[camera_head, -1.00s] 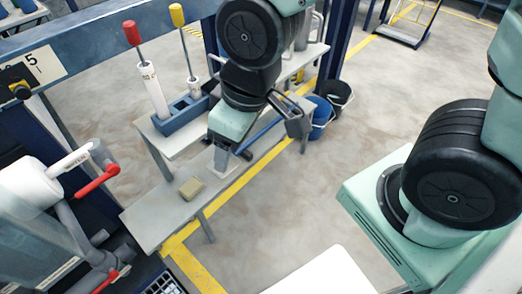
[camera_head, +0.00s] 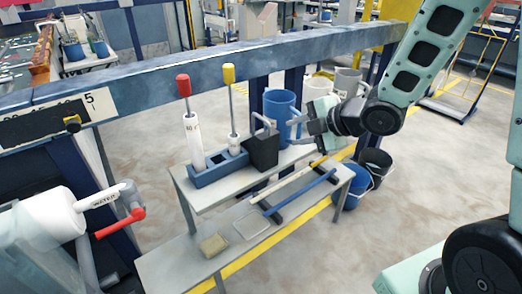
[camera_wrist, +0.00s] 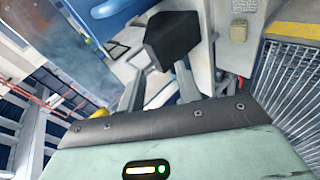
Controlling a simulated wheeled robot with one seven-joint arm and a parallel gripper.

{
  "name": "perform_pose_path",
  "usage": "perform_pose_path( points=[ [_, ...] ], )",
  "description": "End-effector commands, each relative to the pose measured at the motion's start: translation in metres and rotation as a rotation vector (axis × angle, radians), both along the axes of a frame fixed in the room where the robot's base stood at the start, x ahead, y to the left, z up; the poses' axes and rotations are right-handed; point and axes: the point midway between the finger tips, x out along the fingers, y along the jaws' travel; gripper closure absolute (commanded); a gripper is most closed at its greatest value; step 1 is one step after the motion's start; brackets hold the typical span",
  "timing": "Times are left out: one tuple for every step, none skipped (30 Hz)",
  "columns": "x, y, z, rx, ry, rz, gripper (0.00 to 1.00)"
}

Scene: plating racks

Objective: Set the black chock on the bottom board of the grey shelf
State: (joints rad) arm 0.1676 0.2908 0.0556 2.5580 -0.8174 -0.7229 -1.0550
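The black chock (camera_head: 263,152) stands on the top board of the grey shelf (camera_head: 205,197), right of a blue tool rack. My gripper (camera_head: 296,129) is just right of the chock, its fingers apart and pointing left towards it. In the wrist view the chock (camera_wrist: 173,38) appears just beyond the two spread fingers (camera_wrist: 161,75); whether they touch it is unclear. The bottom board (camera_head: 172,262) sits lower and nearer, with a tan block (camera_head: 213,245) and a pale rectangular outline (camera_head: 252,225) on it.
The blue rack (camera_head: 217,170) holds red- and yellow-handled tools. A blue container (camera_head: 281,112) and pale mugs stand behind the chock. A blue bar (camera_head: 300,192) lies across the shelf's right part. Buckets (camera_head: 352,188) stand on the floor at right. A white pipe (camera_head: 45,218) with red handle is at left.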

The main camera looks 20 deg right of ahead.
Motion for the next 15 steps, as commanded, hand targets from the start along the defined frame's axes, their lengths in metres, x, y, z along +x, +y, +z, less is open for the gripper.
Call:
perform_pose_path(
  points=[
    [0.001, -0.015, -0.007, -0.01, -0.072, 0.054, 0.66],
    [0.001, -0.021, -0.006, -0.017, -0.125, 0.097, 0.66],
    [-0.001, -0.029, -0.006, -0.024, -0.196, 0.149, 0.66],
    [-0.003, -0.034, -0.005, -0.028, -0.248, 0.184, 0.66],
    [-0.006, -0.039, -0.003, -0.031, -0.298, 0.216, 0.66],
    [-0.011, -0.046, -0.002, -0.033, -0.36, 0.253, 0.66],
    [-0.014, -0.05, 0.0, -0.034, -0.406, 0.277, 0.66],
    [-0.018, -0.054, 0.002, -0.033, -0.448, 0.297, 0.66],
    [-0.023, -0.059, 0.005, -0.032, -0.498, 0.319, 0.66],
    [-0.027, -0.061, 0.007, -0.031, -0.532, 0.333, 0.66],
    [-0.03, -0.064, 0.009, -0.03, -0.561, 0.343, 0.66],
    [-0.034, -0.067, 0.011, -0.028, -0.593, 0.353, 0.66],
    [-0.036, -0.068, 0.012, -0.027, -0.613, 0.36, 0.66],
    [-0.038, -0.07, 0.014, -0.027, -0.629, 0.364, 0.66],
    [-0.039, -0.07, 0.015, -0.026, -0.643, 0.369, 0.66]
  ],
)
